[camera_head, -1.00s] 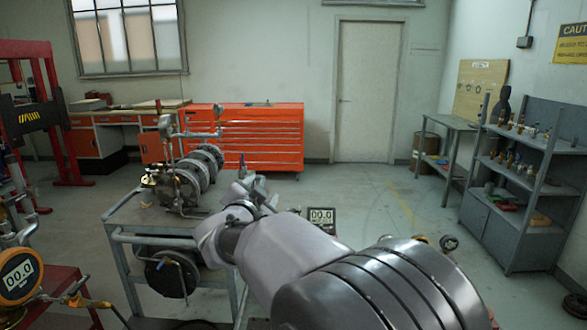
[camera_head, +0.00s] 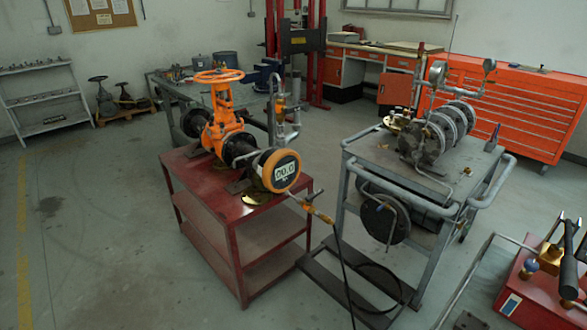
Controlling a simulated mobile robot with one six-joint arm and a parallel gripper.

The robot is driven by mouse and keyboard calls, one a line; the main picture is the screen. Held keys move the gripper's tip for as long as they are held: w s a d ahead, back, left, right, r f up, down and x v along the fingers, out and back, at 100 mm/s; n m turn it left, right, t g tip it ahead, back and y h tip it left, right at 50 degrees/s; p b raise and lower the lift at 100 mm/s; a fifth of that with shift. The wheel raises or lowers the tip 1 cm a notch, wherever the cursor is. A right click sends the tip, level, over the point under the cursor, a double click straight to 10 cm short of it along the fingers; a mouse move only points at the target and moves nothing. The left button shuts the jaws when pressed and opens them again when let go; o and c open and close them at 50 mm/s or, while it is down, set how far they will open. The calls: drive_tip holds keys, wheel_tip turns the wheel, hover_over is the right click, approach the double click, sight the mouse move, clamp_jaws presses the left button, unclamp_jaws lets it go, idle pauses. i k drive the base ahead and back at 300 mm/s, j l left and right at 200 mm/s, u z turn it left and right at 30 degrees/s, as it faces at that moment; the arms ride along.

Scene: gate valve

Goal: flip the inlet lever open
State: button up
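The orange gate valve (camera_head: 224,128) with its orange handwheel (camera_head: 219,76) stands on a red cart (camera_head: 232,210). A round orange digital gauge (camera_head: 277,170) sits at its near end and reads 00.0. In front of the gauge a brass inlet fitting (camera_head: 310,207) leads to a black hose. A small lever (camera_head: 318,195) seems to stand up from this fitting; it is too small to tell its exact angle. My gripper and arm are not in view.
A grey cart (camera_head: 352,165) with a steel pump assembly (camera_head: 435,135) stands to the right. A black hose (camera_head: 346,270) runs to the floor between the carts. A red unit with a black handle (camera_head: 568,250) is at the lower right. The floor at left is clear.

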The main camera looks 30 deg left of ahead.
sight(310, 197)
drive_tip(key=i+j+u, duration=1.1)
drive_tip(key=u, duration=0.2)
drive_tip(key=i+u, duration=0.45)
drive_tip(key=i, duration=0.15)
